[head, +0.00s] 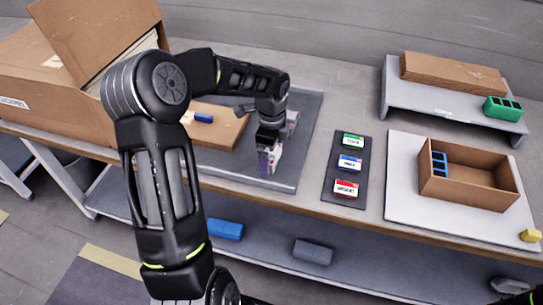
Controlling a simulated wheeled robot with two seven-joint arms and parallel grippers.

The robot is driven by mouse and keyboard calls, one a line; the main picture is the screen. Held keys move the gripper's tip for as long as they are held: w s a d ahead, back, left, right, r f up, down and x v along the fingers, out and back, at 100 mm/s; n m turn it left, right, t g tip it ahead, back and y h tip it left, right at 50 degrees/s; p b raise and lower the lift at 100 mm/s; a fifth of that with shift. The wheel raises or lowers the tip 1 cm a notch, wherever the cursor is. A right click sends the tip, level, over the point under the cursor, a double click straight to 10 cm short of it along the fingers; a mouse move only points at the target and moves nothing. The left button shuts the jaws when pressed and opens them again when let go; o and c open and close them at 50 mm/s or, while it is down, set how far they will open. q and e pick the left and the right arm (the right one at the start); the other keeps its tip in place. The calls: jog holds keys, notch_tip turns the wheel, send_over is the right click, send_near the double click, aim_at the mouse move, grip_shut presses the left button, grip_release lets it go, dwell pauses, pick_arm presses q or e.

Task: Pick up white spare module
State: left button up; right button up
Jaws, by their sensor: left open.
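My left arm comes in from the lower left and reaches over the grey mat (230,172) on the table. My left gripper (267,158) is open and points down at the mat's right part. A small whitish block with purple on it (275,157) shows at the fingertips, partly covered by the gripper. It may be the white spare module, but I cannot tell for sure. A pale grey and pinkish piece (293,119) shows just behind the wrist, mostly hidden. My right gripper does not show.
A brown board with a blue piece (203,118) lies left of the gripper. A dark label strip (344,205) lies to the right. Beyond are an open cardboard box (470,195) on a white board and a raised grey shelf (440,96) with a green holder (503,108).

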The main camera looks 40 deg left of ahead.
pick_arm(q)
jog(key=shift+c, duration=0.6)
jog(key=c, duration=1.4)
notch_tip(320, 180, up, 10)
jog(key=shift+r, duration=0.1)
